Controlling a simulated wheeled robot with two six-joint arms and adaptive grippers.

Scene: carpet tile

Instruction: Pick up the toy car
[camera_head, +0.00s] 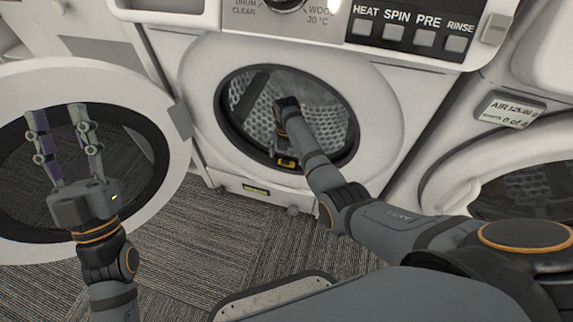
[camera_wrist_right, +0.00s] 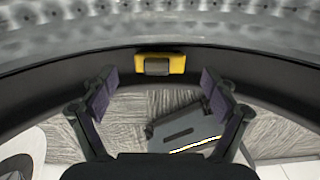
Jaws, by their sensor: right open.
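The toy car is small and yellow with a dark grey part. In the right wrist view the toy car (camera_wrist_right: 160,56) rests on the dark inner rim of the washer opening, ahead of and between my fingers. In the head view the toy car (camera_head: 287,163) shows at the bottom of the opening, partly behind my right arm. My right gripper (camera_wrist_right: 160,80) is open and empty, a finger on each side of the car's line, apart from it. My left gripper (camera_head: 58,110) is open and empty, raised before the open door.
The washer drum (camera_head: 250,104) is perforated metal inside a dark round rim. The open washer door (camera_head: 150,100) stands at the left behind my left gripper. A second machine (camera_head: 470,165) is at the right. Carpet tile (camera_head: 190,265) covers the floor below.

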